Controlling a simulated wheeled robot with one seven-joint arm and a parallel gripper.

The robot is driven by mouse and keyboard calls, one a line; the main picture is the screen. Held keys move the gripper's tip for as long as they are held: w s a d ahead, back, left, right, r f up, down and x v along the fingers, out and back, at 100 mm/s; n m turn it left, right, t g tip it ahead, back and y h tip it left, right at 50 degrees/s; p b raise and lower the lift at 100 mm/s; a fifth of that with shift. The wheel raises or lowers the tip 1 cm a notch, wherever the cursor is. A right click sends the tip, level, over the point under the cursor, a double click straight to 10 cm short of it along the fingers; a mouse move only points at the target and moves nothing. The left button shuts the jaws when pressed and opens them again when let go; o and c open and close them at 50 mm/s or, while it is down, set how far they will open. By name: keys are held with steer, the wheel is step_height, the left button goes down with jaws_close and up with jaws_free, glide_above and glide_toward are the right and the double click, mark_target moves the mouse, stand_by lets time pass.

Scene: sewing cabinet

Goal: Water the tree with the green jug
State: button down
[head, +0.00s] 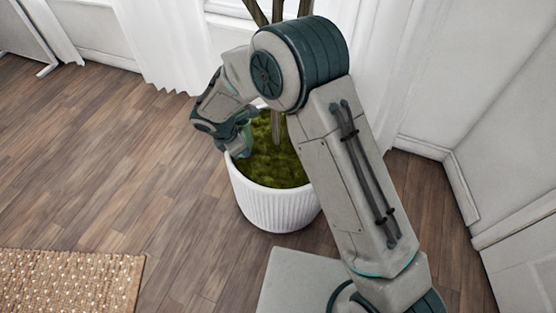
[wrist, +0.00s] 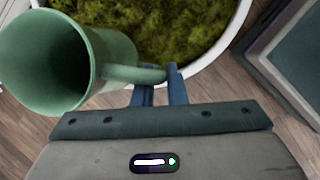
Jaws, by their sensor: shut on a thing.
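The green jug (wrist: 112,62) shows large at the left of the wrist view, its open mouth turned toward the camera. My gripper (wrist: 160,82) is shut on the jug's handle, with a blue finger on each side of it. The jug is at the left part of the white pot's rim, over or beside the moss. In the head view the jug (head: 245,139) is mostly hidden by my gripper. The tree (head: 277,127) has thin brown trunks rising from green moss (head: 268,165) in a ribbed white pot (head: 275,209). Its top is out of view. I cannot see any water.
A woven rug (head: 70,280) lies at the lower left. White curtains (head: 170,50) hang behind the pot, and a white wall with a baseboard (head: 425,148) stands at the right. The wooden floor (head: 120,150) left of the pot is clear.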

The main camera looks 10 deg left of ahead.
steer(key=shift+d+f+y+b, duration=0.25)
steer(key=shift+d+y+b, duration=0.1)
steer(key=shift+y+b, duration=0.35)
steer(key=f+y+b, duration=0.1)
steer(key=y+b, duration=0.1)
steer(key=y, duration=0.1)
steer(key=d+f+y+b, duration=0.1)
steer(key=f+y+b, duration=0.1)
steer(key=y+b, duration=0.1)
steer(key=d+f+m+y+b, duration=0.1)
steer(key=y+b, duration=0.1)
steer(key=y, duration=0.1)
steer(key=shift+f+t+y+b, duration=0.2)
steer(key=shift+t+y+b, duration=0.1)
steer(key=shift+a+f+y+b, duration=0.1)
steer(key=shift+f+y+b, duration=0.15)
steer(key=shift+y+b, duration=0.4)
steer(key=shift+t+y, duration=0.3)
steer(key=shift+y, duration=0.15)
steer(key=shift+f+b, duration=0.4)
steer(key=shift+b, duration=0.1)
steer(key=shift+d+f+y+b, duration=0.2)
steer(key=shift+f+y+b, duration=0.1)
steer(key=shift+b, duration=0.15)
